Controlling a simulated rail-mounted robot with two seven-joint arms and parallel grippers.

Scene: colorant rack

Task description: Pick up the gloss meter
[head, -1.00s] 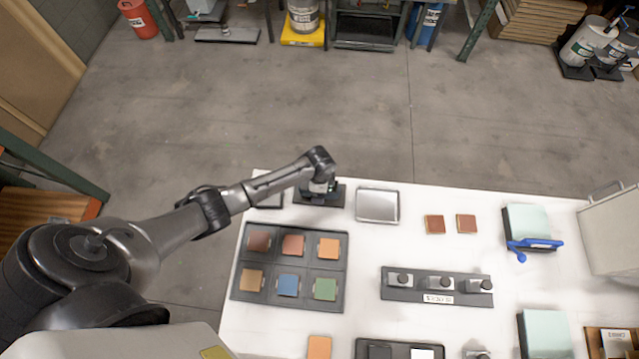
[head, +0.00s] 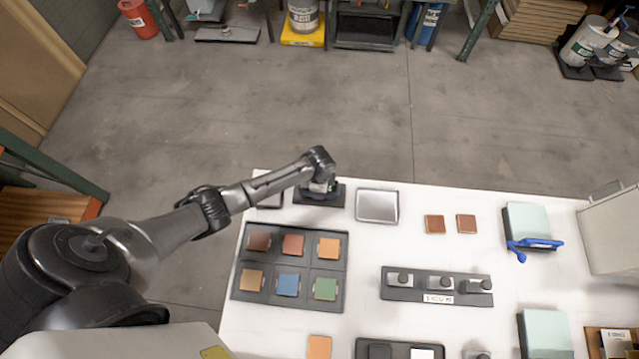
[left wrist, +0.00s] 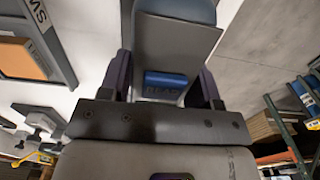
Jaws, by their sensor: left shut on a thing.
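My left gripper (head: 320,188) is over a dark stand at the far left part of the white table. In the left wrist view its two fingers (left wrist: 165,88) are on either side of a grey block-like device (left wrist: 178,45) with a blue panel, which I take to be the gloss meter. The gripper is shut on it. In the head view the device is mostly hidden under the wrist, and I cannot tell whether it is clear of the stand. My right gripper is not in view.
A silver tray (head: 377,205) is just right of the stand. A dark tray with several coloured tiles (head: 341,262) lies nearer. A dark rack with black knobs (head: 411,293) is in the middle. Bare white table (head: 365,245) lies between them.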

